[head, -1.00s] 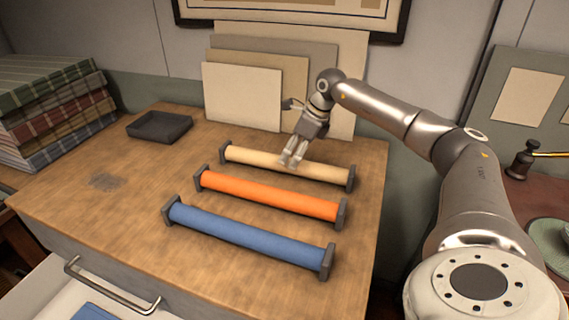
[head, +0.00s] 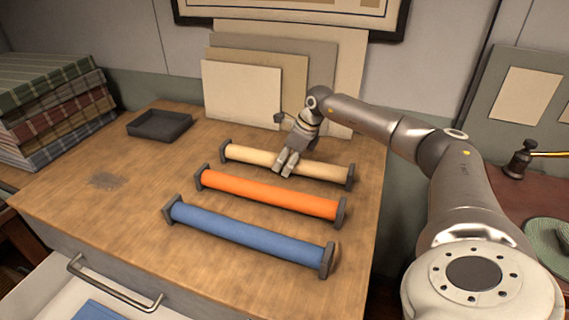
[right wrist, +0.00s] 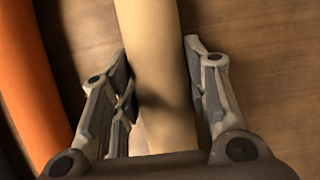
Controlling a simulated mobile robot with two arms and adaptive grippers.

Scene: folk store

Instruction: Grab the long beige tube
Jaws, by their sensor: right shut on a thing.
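The long beige tube (head: 322,170) lies on the wooden table with dark square end caps, behind the orange tube (head: 270,195) and the blue tube (head: 250,236). My right gripper (head: 286,168) is down at the middle of the beige tube. In the right wrist view, the beige tube (right wrist: 153,65) runs between the two fingers of the right gripper (right wrist: 160,95), one finger on each side, and they are shut on it. The tube still rests at table height. My left gripper is not in view.
The orange tube lies close in front of the beige one. Flat boards (head: 243,95) lean on the wall behind. A dark tray (head: 160,125) and stacked plaid cloths (head: 50,105) are at the left. An open drawer (head: 45,285) is in front.

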